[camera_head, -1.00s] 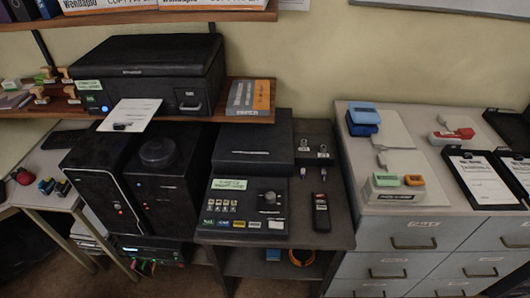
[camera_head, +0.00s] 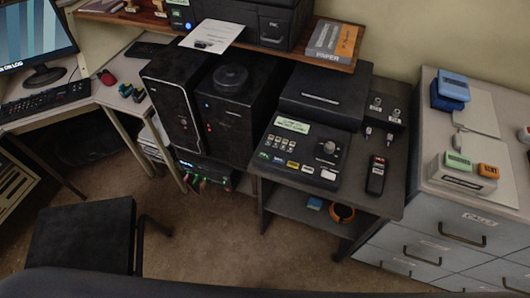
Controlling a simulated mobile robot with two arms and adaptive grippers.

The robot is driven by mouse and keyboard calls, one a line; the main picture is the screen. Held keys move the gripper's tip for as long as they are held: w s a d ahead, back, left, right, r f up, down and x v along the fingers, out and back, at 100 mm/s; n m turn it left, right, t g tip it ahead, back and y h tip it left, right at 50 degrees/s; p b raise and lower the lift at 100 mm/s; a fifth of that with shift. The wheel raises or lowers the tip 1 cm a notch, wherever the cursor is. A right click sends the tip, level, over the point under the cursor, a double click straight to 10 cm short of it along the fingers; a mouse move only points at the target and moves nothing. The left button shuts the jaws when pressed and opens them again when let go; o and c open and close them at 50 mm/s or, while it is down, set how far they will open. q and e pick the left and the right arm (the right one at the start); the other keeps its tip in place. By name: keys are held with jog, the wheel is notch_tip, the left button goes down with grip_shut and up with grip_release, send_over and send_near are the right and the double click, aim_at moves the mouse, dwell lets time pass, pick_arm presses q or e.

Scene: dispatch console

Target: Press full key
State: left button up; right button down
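The dispatch console (camera_head: 301,153) is a dark box with a sloped face on a grey table right of centre. It has a pale green display (camera_head: 293,125), a round black knob (camera_head: 329,148) and a row of small coloured keys (camera_head: 292,165) along its front edge. The key labels are too small to read, so I cannot tell which one is the full key. Neither of my grippers is in view.
A handheld device (camera_head: 377,175) lies right of the console. A drawer cabinet (camera_head: 430,225) stands at the right, and black computer towers (camera_head: 228,112) stand to the left. A black chair (camera_head: 83,235) is at lower left. Carpet (camera_head: 215,235) before the table is free.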

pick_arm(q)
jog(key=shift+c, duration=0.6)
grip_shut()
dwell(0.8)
